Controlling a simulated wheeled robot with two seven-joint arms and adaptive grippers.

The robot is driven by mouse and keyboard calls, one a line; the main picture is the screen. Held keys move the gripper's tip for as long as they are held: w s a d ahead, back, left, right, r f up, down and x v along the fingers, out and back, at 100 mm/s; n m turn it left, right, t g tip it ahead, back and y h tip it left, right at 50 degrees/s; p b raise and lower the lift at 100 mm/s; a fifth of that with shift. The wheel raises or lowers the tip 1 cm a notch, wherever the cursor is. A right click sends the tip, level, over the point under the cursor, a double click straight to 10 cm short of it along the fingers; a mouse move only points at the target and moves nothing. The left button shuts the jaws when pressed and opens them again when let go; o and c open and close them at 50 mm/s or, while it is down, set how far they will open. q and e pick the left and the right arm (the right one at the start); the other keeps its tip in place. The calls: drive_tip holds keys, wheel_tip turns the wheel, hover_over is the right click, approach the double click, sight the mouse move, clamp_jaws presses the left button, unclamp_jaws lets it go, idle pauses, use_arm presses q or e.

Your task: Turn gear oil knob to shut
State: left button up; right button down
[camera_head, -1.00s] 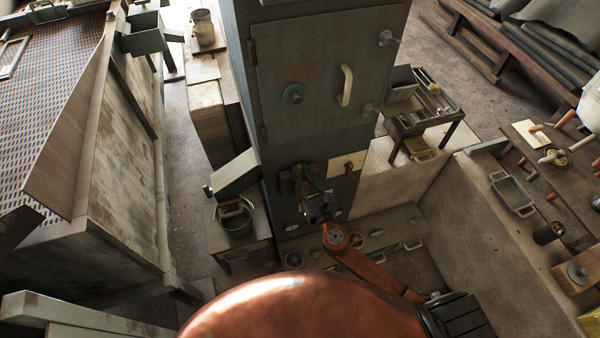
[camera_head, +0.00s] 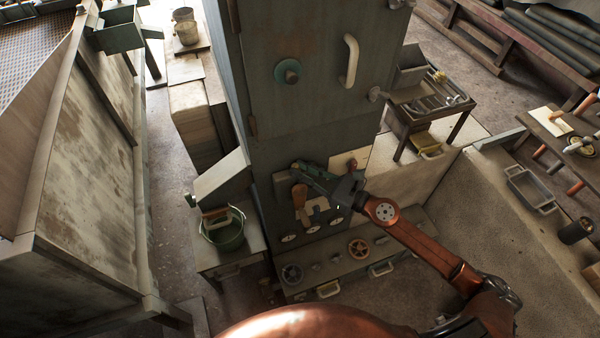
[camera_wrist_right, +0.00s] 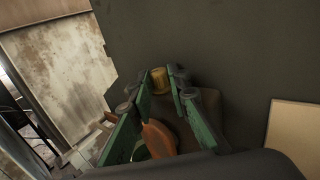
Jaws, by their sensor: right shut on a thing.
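A small brass-coloured knob (camera_wrist_right: 160,80) stands out from the dark cabinet face in the right wrist view. My right gripper (camera_wrist_right: 164,82) has its green fingers on either side of it, and its tips are shut on it. In the head view my right gripper (camera_head: 303,170) reaches the lower front of the tall grey-green cabinet (camera_head: 310,90) from the right. The knob is hidden there by the fingers. An orange-brown handle (camera_wrist_right: 158,138) shows between the fingers, nearer the wrist camera. No label on the knob is readable. My left gripper is out of view.
An orange-brown lever (camera_head: 299,195) and small dials (camera_head: 288,238) sit just below the gripper. A pale panel (camera_head: 350,162) is to its right. A shelf with handwheels (camera_head: 359,248) runs below. A green bucket (camera_head: 223,230) stands left.

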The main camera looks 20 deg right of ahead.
drive_tip(key=shift+d, duration=0.1)
idle(0.5)
drive_tip(key=c, duration=1.8)
unclamp_jaws()
drive_tip(key=shift+v, duration=4)
drive_tip(key=shift+c, duration=0.4)
